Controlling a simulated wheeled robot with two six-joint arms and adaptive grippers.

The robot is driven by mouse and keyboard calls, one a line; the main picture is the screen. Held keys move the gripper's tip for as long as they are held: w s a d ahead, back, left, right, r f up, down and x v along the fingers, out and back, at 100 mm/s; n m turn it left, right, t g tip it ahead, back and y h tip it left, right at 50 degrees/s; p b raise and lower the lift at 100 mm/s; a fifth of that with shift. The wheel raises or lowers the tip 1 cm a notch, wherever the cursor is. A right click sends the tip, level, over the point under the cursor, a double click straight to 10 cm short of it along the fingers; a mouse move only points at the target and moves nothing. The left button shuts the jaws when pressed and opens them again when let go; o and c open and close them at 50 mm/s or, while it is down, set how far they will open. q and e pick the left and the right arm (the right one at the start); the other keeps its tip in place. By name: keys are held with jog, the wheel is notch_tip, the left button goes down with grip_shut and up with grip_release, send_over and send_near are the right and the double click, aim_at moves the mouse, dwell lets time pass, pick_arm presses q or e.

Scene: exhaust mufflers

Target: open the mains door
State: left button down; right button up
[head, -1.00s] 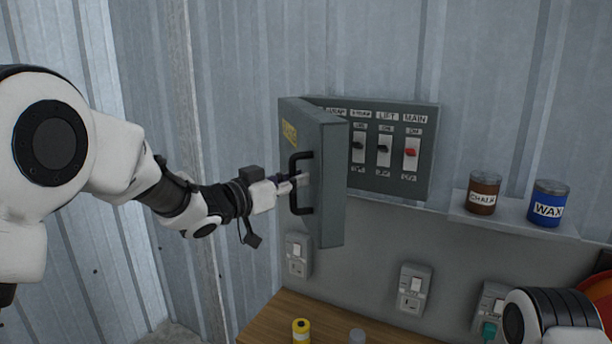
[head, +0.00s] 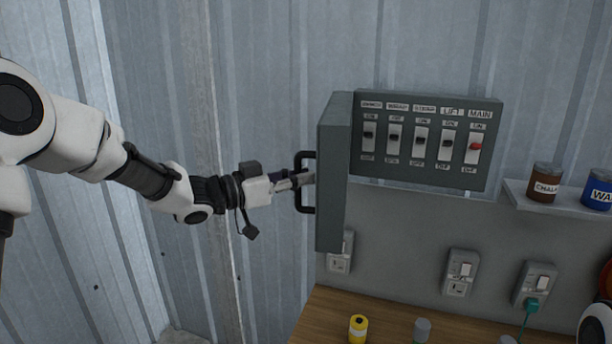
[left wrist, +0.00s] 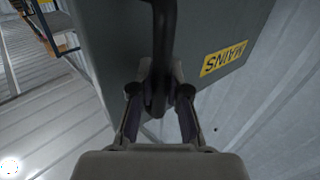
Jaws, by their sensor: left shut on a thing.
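The grey mains door (head: 334,200) stands swung open at the left side of the switch panel (head: 425,168), nearly edge-on to me in the head view. Its black handle (head: 300,184) is on the door's outer face. My left gripper (head: 308,179) is shut on the handle. The panel shows a row of switches, with a red MAIN switch (head: 475,146) at the right. My right gripper is out of view.
A shelf (head: 530,200) right of the panel holds a brown chalk can (head: 544,183) and a blue wax can (head: 598,190). Sockets (head: 461,272) sit on the wall below. A yellow can (head: 358,328) stands on the wooden bench (head: 390,318). Left of the door is free room.

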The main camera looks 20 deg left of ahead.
pick_arm(q)
jog(key=shift+d, duration=0.2)
jog(key=c, duration=1.1)
grip_release()
jog(key=shift+c, duration=0.2)
jog(key=shift+s+r, duration=0.1)
jog(key=shift+s, duration=0.05)
jog(key=shift+a, duration=0.1)
jog(key=v, duration=1.1)
jog(key=shift+s+a, duration=0.25)
jog(key=shift+a, duration=0.05)
jog(key=shift+a, duration=0.1)
